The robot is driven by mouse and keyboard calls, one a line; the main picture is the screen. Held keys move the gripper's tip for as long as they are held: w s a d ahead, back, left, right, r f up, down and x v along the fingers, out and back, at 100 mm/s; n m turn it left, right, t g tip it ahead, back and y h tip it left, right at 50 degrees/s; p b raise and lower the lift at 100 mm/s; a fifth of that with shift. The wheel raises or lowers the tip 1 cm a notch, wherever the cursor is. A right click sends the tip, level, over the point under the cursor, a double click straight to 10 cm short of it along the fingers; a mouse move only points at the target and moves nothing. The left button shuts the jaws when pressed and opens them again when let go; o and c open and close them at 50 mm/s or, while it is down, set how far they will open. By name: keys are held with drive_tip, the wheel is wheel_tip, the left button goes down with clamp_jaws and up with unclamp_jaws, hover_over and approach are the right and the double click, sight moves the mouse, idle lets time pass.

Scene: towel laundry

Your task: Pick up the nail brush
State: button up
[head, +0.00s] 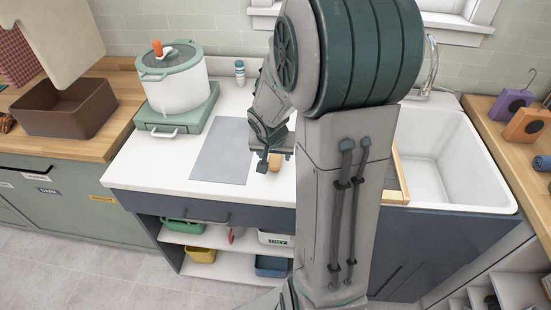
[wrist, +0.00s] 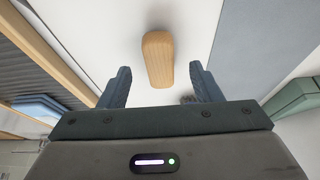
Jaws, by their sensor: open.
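The nail brush (wrist: 158,60) shows in the wrist view as a tan wooden block with rounded ends, lying on the white counter. Its near end reaches toward the gap between my fingers. My gripper (wrist: 158,82) is open, with one finger on each side of that gap and neither touching the brush. In the head view the brush (head: 274,166) is a small tan piece beside my gripper (head: 268,160), partly hidden by it. Its bristles are not clearly visible.
A grey mat (head: 222,152) lies left of the brush. A white pot (head: 174,85) stands on a green stove (head: 178,112) farther left. A white sink (head: 455,165) is at the right. A brown bin (head: 62,112) sits on the wooden counter at the far left.

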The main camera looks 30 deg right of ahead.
sight(275, 158)
drive_tip(key=shift+x, duration=2.3)
drive_tip(key=shift+d+r, duration=0.1)
drive_tip(key=c, duration=1.1)
drive_tip(key=shift+o, duration=0.2)
drive_tip(key=shift+r, duration=0.1)
drive_tip(key=shift+r, duration=0.55)
wheel_tip(275, 158, up, 3)
drive_tip(key=shift+w+p, duration=0.1)
drive_tip(key=shift+p, duration=0.3)
drive_tip(key=s+d+r+p, duration=0.1)
drive_tip(key=s+d+r, duration=0.3)
drive_tip(key=d, duration=0.7)
wheel_tip(275, 158, up, 3)
drive_tip(key=shift+s+f, duration=0.15)
drive_tip(key=shift+s, duration=0.05)
